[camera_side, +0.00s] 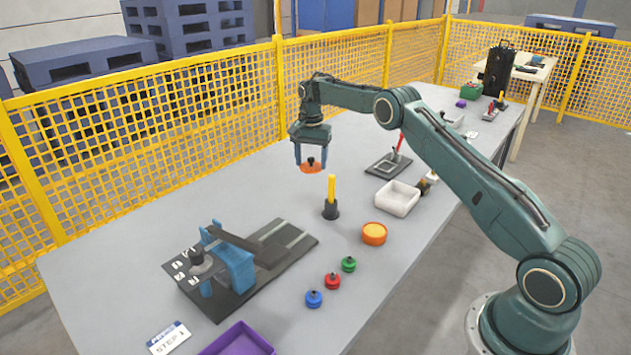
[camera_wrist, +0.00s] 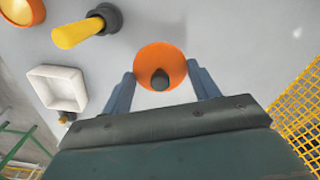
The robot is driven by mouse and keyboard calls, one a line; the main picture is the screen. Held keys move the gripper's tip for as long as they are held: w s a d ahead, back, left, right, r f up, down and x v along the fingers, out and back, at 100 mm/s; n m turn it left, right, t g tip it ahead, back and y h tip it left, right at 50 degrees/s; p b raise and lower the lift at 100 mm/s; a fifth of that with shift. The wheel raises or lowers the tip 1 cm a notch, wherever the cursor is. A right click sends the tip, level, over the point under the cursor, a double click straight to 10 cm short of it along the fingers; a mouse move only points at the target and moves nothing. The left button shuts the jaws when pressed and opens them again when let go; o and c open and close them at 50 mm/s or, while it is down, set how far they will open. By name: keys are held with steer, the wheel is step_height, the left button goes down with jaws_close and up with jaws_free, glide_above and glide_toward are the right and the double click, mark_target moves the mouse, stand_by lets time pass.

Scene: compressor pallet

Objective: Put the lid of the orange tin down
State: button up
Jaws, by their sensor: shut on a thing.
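My gripper (camera_side: 311,158) is shut on the lid of the orange tin (camera_side: 311,168), an orange disc with a dark knob. It holds the lid above the grey table, behind the yellow-handled tool. In the wrist view the lid (camera_wrist: 160,67) sits between the two blue-grey fingers (camera_wrist: 162,85). The orange tin (camera_side: 374,234) stands on the table to the right and nearer the side camera, with its top open and a paler inside. Part of the tin (camera_wrist: 22,12) also shows at the top left corner of the wrist view.
A yellow-handled tool stands in a black holder (camera_side: 330,209), between lid and tin. A white tray (camera_side: 397,200) lies beyond the tin. Blue, red and green knobbed pieces (camera_side: 332,281) lie in front. A dark fixture (camera_side: 230,283) is at left. Bare table (camera_side: 220,190) lies left of the lid.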

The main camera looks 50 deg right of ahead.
glide_above(311, 198)
step_height(311, 198, down, 6)
steer(key=shift+d+f, duration=0.1)
steer(key=shift+f, duration=2.15)
steer(key=o, duration=0.9)
steer(key=shift+f, duration=0.1)
steer(key=shift+o, duration=0.2)
step_height(311, 198, up, 12)
steer(key=shift+f, duration=0.2)
steer(key=shift+r, duration=0.35)
